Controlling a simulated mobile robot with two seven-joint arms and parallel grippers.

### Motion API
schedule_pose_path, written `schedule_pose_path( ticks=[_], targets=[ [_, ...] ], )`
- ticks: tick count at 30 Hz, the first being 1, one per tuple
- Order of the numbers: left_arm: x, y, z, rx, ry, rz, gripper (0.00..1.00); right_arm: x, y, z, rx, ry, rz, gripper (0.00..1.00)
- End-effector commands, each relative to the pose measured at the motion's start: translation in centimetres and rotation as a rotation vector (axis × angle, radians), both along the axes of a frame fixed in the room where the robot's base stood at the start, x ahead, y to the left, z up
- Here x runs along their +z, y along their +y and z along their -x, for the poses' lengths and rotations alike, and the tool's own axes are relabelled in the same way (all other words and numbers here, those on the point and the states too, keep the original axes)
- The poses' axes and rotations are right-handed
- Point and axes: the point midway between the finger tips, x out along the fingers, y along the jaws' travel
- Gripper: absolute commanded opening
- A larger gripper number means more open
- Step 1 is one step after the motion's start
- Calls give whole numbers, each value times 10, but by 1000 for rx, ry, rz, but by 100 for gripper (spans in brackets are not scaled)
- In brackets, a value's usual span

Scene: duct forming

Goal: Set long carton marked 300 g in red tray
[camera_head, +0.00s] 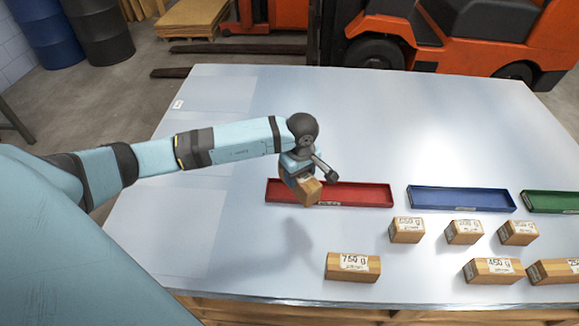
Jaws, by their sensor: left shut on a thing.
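My left gripper (299,170) reaches in from the left and is shut on a brown carton (307,191). The carton is held tilted above the left part of the red tray (360,194); its label does not show, so I cannot read its mark. The red tray is long and shallow, lies on the table, and looks empty where it shows; the carton and gripper hide part of it. My right gripper is not in view.
A blue tray (460,199) and a green tray (551,202) lie to the right on the grey table (420,120). In front stand a long carton marked 750 g (352,267), a small carton (406,231) and several other labelled cartons. The table's back is clear.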

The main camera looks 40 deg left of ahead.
Motion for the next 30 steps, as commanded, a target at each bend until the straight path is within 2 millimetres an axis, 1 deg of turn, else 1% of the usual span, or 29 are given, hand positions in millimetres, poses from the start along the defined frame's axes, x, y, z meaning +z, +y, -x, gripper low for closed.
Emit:
schedule_pose_path(
  ticks=[1, 3, 6, 9, 12, 16, 20, 23, 30],
  targets=[
    [-13, 10, -12, 155, -3, 6, 15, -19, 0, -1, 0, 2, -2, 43],
    [-16, 23, -24, 362, -3, 16, 15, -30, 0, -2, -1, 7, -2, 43],
    [-18, 39, -36, 605, 0, 26, 15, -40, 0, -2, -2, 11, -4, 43],
    [-19, 50, -44, 773, 5, 33, 15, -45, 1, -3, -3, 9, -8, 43],
    [-19, 56, -48, 871, 8, 37, 15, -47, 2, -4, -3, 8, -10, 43],
    [-20, 59, -49, 912, 10, 38, 15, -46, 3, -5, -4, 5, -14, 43],
    [-27, 58, -49, 912, 11, 38, 15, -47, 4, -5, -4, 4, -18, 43],
    [-36, 58, -49, 911, 11, 38, 15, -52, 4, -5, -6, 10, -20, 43],
    [-64, 58, -49, 910, 11, 38, 15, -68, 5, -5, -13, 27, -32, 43]
  ],
)
